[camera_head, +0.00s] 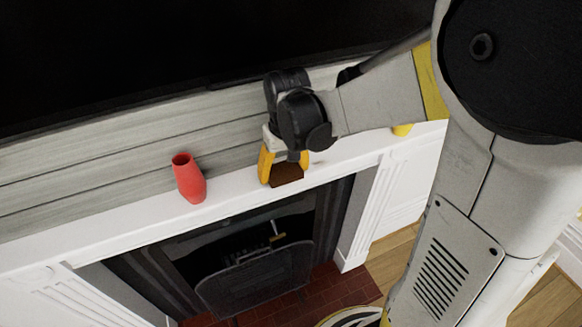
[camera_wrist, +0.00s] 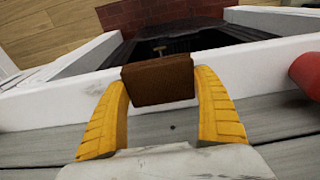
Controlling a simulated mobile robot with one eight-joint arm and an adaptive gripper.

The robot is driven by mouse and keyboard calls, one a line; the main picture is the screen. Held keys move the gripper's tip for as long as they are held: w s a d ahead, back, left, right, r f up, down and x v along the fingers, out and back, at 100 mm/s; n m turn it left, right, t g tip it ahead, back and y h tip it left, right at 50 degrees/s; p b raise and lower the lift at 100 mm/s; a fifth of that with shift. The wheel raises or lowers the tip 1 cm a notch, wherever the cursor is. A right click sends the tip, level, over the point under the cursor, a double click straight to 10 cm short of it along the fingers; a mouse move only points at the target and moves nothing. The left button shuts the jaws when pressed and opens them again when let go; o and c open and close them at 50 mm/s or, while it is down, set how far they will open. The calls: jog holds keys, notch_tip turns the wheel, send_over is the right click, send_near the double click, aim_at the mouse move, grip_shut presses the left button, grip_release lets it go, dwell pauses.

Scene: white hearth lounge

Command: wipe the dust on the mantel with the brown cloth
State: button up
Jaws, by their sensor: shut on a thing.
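The brown cloth (camera_head: 287,175) is a small folded block, held between the yellow fingers of my gripper (camera_head: 283,168) over the white mantel (camera_head: 232,194). In the wrist view the cloth (camera_wrist: 158,80) sits between the two fingertips of my gripper (camera_wrist: 160,88). The mantel (camera_wrist: 270,100) passes beneath them. I cannot tell whether the cloth touches the mantel top.
A red vase (camera_head: 189,178) stands on the mantel left of my gripper; it also shows at the right edge of the wrist view (camera_wrist: 307,72). A yellow object (camera_head: 402,130) is partly hidden behind my arm. The dark fireplace (camera_head: 255,255) opens below.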

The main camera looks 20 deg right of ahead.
jog(key=shift+a, duration=0.55)
jog(key=shift+r+p, duration=2.25)
jog(key=shift+r, duration=0.8)
jog(key=shift+r+p, duration=1.2)
jog(key=shift+r, duration=0.4)
jog(key=shift+f, duration=0.1)
jog(key=shift+w+a, duration=0.1)
